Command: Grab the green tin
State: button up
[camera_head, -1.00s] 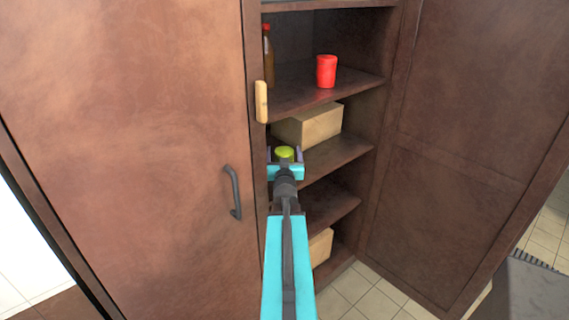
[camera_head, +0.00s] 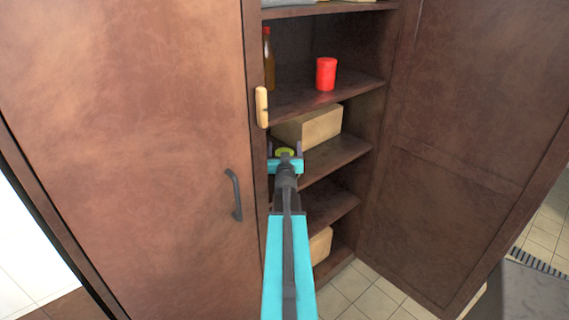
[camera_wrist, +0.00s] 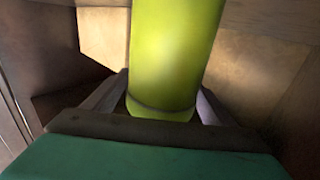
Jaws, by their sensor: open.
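The green tin (camera_head: 284,152) stands on the middle shelf of the open cupboard, in front of a cardboard box. In the head view, my gripper hides most of it. In the wrist view, the yellow-green tin (camera_wrist: 176,55) fills the upper middle, upright. My gripper (camera_head: 285,152) is open, with one finger on each side of the tin. In the wrist view, the fingers of my gripper (camera_wrist: 162,100) flank the lower part of the tin. I cannot tell whether either finger touches it.
A cardboard box (camera_head: 308,127) sits behind the tin. A red tin (camera_head: 326,73) and a brown bottle (camera_head: 268,60) stand on the shelf above. A closed door (camera_head: 130,150) with a dark handle is at left; the open door (camera_head: 450,150) is at right.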

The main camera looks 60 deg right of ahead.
dwell(0.6)
jog(key=c, duration=1.7)
jog(key=shift+r, duration=0.15)
jog(key=shift+c, duration=0.2)
notch_tip(320, 180, up, 10)
jog(key=p, duration=0.1)
